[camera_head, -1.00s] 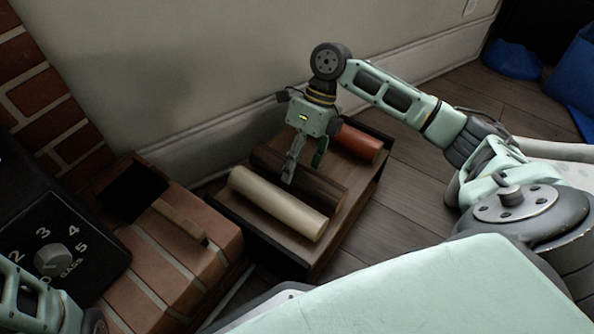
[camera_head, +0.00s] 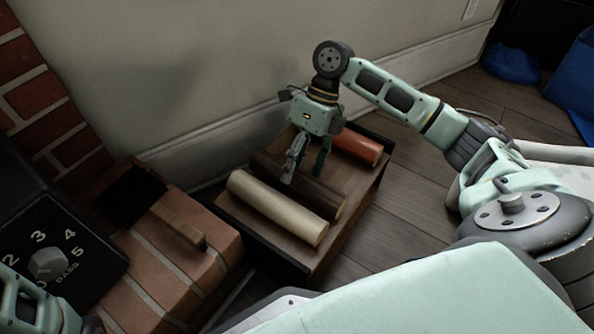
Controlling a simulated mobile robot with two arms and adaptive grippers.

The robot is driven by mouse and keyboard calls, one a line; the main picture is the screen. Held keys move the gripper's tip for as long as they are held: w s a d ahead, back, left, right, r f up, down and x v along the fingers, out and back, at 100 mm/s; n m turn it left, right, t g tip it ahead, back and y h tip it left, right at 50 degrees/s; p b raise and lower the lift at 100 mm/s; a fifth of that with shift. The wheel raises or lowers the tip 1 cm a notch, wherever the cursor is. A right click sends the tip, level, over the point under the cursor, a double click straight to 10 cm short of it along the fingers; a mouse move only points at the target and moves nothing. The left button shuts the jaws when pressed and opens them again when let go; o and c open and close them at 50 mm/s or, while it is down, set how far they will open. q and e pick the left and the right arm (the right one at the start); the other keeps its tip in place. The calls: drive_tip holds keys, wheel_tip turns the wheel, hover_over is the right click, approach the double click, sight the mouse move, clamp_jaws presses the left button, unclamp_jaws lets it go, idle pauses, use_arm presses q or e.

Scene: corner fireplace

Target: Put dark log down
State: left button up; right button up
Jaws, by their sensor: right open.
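The dark log (camera_head: 325,197) lies in the wooden tray (camera_head: 352,218), between a pale log (camera_head: 278,208) and a reddish log (camera_head: 356,147). My right gripper (camera_head: 303,174) is just over the dark log, pointing down, with its fingers apart. The fingers hide part of the dark log, and I cannot tell whether they touch it. Only a piece of my left arm shows at the lower left corner; its gripper is out of view.
A black box with a dial (camera_head: 48,262) is at far left. The wall (camera_head: 200,70) is close behind the tray. Wood floor (camera_head: 425,185) is free to the right.

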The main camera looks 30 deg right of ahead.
drive_tip(key=v, duration=1)
drive_tip(key=shift+r, duration=0.25)
